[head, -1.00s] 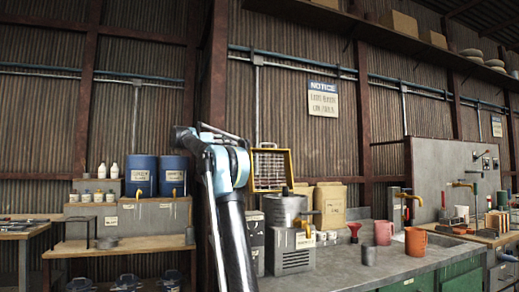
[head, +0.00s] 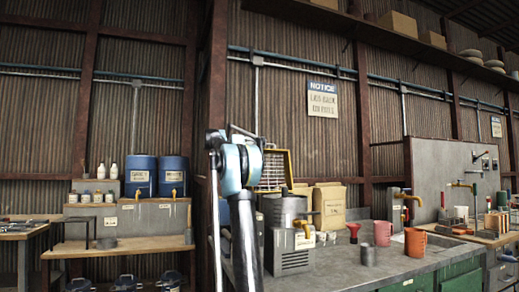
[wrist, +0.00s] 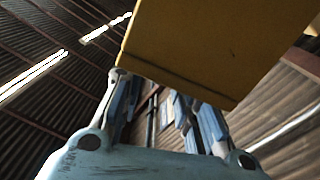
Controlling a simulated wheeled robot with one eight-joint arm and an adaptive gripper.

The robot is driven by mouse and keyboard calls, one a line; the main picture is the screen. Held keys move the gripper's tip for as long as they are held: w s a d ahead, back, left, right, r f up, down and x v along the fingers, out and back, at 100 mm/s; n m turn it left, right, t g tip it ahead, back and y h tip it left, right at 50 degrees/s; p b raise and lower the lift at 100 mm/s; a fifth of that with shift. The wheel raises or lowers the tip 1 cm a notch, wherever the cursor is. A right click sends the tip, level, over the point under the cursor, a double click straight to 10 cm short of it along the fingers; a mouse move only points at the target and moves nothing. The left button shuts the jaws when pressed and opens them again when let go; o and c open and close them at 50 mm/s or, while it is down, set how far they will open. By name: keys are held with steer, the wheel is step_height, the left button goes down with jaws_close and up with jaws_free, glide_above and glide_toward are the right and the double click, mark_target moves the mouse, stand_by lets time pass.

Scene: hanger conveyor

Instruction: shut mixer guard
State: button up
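The mixer guard (head: 285,170) is a yellow-framed grid panel standing raised behind the grey mixer pot (head: 287,210) in the head view. My arm covers its left part. In the wrist view a large yellow surface (wrist: 220,45), which looks like the guard's frame, fills the upper middle and right, close in front of my fingers. My gripper (wrist: 163,105) has its two fingers apart, with nothing seen between them; whether they touch the yellow part I cannot tell. In the head view my fingers are hidden behind my arm.
The mixer stands on a workbench (head: 400,272). Blue drums (head: 141,174) stand on a shelf at left. Space above the bench is open.

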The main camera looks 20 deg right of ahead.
steer(key=shift+d, duration=0.7)
steer(key=shift+c, duration=0.6)
jaws_close()
